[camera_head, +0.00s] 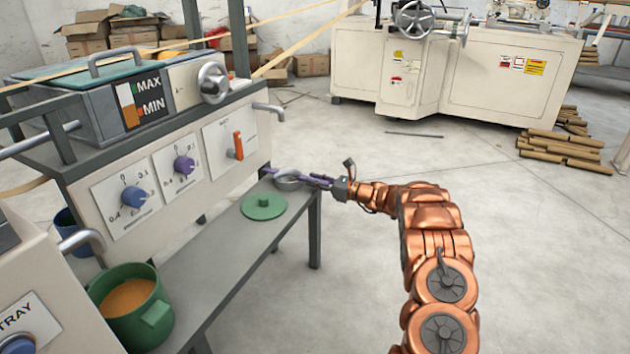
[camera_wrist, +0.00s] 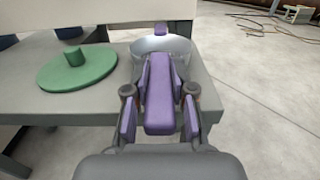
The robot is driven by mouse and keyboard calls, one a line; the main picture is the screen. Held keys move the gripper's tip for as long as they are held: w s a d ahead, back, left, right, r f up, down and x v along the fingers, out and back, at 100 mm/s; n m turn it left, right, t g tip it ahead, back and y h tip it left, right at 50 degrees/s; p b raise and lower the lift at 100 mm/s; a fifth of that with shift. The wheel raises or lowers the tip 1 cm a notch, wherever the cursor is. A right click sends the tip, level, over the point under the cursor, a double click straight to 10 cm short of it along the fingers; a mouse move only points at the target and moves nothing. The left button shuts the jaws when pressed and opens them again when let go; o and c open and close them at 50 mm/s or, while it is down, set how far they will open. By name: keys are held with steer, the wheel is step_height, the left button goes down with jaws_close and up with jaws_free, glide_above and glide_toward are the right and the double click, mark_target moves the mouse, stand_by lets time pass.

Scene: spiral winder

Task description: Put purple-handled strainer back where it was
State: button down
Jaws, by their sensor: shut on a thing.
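The purple-handled strainer (camera_wrist: 170,44) is at the right end of the grey shelf, its metal bowl farther from me and its purple handle toward me in the wrist view. In the head view its bowl (camera_head: 288,181) is small and close to the shelf end. My gripper (camera_wrist: 160,112) is shut on the purple handle, with a finger on each side of it; it also shows in the head view (camera_head: 330,184). The bowl is over or on the shelf; I cannot tell whether it touches.
A green lid (camera_head: 264,207) lies on the shelf (camera_head: 215,262) left of the strainer. A green pot (camera_head: 132,308) with orange-brown content stands at the near left. The machine's panel (camera_head: 165,175) with knobs rises behind the shelf. The floor to the right is open.

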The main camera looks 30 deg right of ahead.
steer(key=c, duration=1)
jaws_free()
